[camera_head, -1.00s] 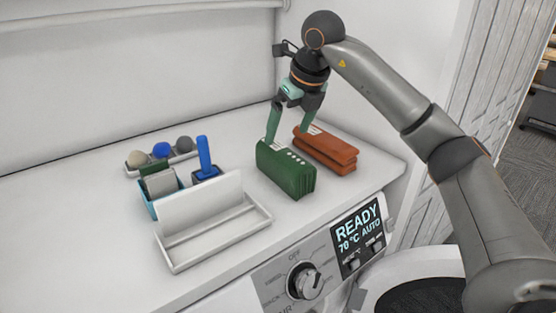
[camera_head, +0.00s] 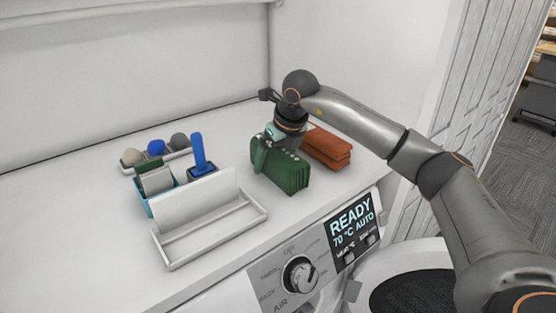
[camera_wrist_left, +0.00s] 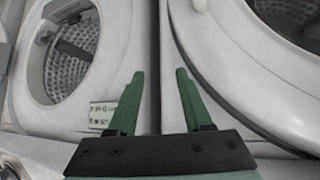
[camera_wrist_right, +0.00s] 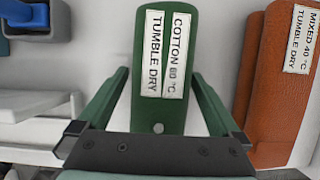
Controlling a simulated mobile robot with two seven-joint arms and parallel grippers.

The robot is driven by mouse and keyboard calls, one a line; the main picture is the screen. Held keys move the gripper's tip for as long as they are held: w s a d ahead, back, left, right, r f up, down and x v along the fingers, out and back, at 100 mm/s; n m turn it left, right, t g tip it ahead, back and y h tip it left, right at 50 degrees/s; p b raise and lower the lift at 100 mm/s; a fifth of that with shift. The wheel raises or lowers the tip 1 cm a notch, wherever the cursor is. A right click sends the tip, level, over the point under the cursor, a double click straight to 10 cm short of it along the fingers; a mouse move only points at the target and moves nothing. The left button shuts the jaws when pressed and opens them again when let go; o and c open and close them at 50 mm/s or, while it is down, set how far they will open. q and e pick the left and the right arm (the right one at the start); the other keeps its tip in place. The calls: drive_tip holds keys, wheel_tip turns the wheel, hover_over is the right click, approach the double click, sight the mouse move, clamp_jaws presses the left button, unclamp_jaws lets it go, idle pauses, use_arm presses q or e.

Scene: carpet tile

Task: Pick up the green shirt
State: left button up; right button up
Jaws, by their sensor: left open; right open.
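The green shirt (camera_head: 284,172) is a folded bundle on the white top, near its front edge. In the right wrist view the shirt (camera_wrist_right: 166,35) shows a white label reading "COTTON 60 °C TUMBLE DRY". My right gripper (camera_head: 275,152) is open and low over the shirt, pointing down. One finger shows at the shirt's left side in the head view; the other is hidden. In the right wrist view its fingers (camera_wrist_right: 160,90) lie on either side of the shirt. My left gripper (camera_wrist_left: 160,85) is open and empty, facing the washing machines; it is outside the head view.
An orange-brown folded garment (camera_head: 327,146) lies close right of the shirt. To the left stand a white tray (camera_head: 166,251), a small bin with a blue-handled brush (camera_head: 199,150), and a rack of balls (camera_head: 156,147). A dryer panel (camera_head: 352,228) is below.

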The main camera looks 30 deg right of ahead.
drive_tip(key=shift+c, duration=0.2)
drive_tip(key=c, duration=1.5)
drive_tip(key=shift+r, duration=0.2)
drive_tip(key=shift+c, duration=0.2)
